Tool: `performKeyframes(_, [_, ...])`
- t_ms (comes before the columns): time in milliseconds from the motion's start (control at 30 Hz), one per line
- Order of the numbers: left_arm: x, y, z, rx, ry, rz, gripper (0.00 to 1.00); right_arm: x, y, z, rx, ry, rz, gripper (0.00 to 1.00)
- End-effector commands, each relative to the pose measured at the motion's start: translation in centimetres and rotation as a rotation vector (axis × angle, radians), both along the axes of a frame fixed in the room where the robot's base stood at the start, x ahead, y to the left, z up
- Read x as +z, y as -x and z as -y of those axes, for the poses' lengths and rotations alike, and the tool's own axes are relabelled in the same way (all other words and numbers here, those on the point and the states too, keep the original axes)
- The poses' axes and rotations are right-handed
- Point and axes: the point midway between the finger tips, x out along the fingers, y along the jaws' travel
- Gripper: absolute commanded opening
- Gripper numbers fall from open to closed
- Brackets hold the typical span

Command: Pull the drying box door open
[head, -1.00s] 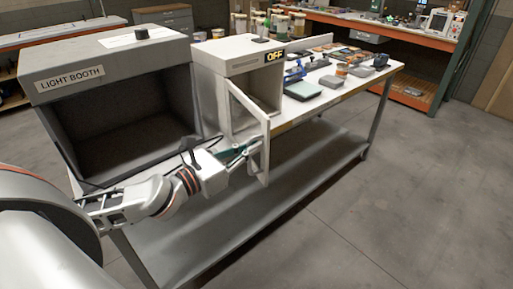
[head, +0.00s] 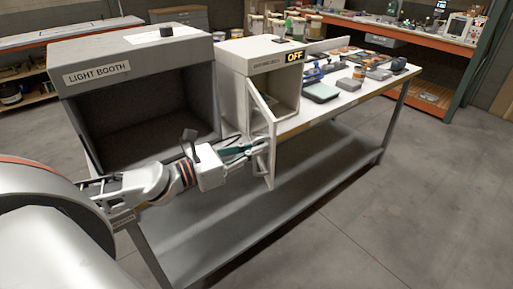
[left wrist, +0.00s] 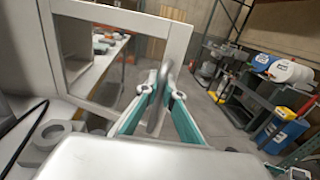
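The drying box (head: 262,50) is a white cabinet with an "OFF" display, standing on the bench. Its framed, windowed door (head: 271,158) stands ajar, swung out toward me, and part of the inside shows past it. In the left wrist view the door frame (left wrist: 180,45) fills the upper left. My left gripper (head: 262,146) is at the door's outer edge. In the left wrist view, its teal-sided fingers (left wrist: 162,92) lie on both sides of the grey door handle (left wrist: 158,105) and appear closed on it. My right gripper is not in view.
A grey light booth (head: 130,75) stands left of the drying box, close behind my left arm. Several small items lie on the bench (head: 325,108) to the right. A lower shelf (head: 240,215) runs below. The floor in front and to the right is clear.

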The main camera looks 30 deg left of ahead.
Motion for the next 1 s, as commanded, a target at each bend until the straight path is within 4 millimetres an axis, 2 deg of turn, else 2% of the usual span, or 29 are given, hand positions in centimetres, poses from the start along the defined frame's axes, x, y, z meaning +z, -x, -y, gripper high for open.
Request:
performKeyframes(33, [-0.5, 0.3, 0.4, -0.010, 0.002, -0.011, 0.14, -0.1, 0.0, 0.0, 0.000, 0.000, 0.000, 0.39])
performKeyframes(467, [-0.2, 0.4, 0.0, -0.003, 0.001, -0.004, 0.14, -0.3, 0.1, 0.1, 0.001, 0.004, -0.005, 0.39])
performKeyframes(1000, [-0.3, 4.6, -2.2, -0.002, 0.002, -0.008, 0.14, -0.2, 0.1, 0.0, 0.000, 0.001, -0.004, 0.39])
